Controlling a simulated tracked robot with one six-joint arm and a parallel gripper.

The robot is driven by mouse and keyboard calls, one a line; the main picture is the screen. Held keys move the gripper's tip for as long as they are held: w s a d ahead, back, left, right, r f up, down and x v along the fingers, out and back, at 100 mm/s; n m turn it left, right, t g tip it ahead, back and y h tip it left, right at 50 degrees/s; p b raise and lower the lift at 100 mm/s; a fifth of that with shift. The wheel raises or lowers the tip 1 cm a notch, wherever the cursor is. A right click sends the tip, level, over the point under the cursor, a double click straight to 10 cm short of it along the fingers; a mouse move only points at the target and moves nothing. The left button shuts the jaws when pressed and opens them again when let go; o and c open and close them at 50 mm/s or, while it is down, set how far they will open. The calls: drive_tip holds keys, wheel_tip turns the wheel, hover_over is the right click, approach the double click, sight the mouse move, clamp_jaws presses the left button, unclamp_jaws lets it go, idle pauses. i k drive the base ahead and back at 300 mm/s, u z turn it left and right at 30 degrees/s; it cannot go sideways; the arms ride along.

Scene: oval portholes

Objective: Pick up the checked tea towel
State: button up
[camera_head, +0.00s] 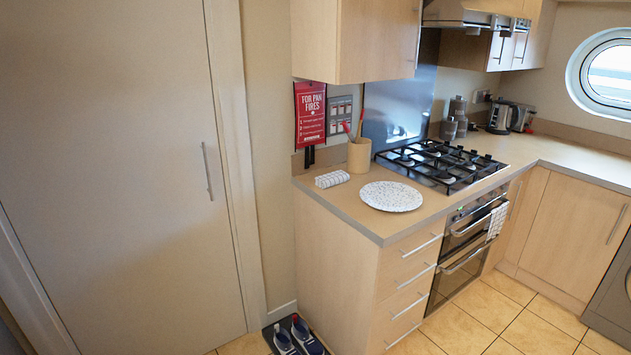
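A small folded white cloth with a dark grid pattern (332,178), which looks like a checked tea towel, lies on the worktop near its left end. A second white patterned cloth (497,221) hangs over the upper oven handle, at its right end; its pattern is too small to tell for sure.
A speckled round plate (391,196) lies right of the folded cloth on the worktop (350,213). A utensil pot (359,155) stands behind, beside the gas hob (440,165). Shoes (296,337) sit on the floor by the drawer unit. A closed door (110,180) fills the left.

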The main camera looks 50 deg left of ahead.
sight(325, 180)
drive_tip(key=u, duration=1.75)
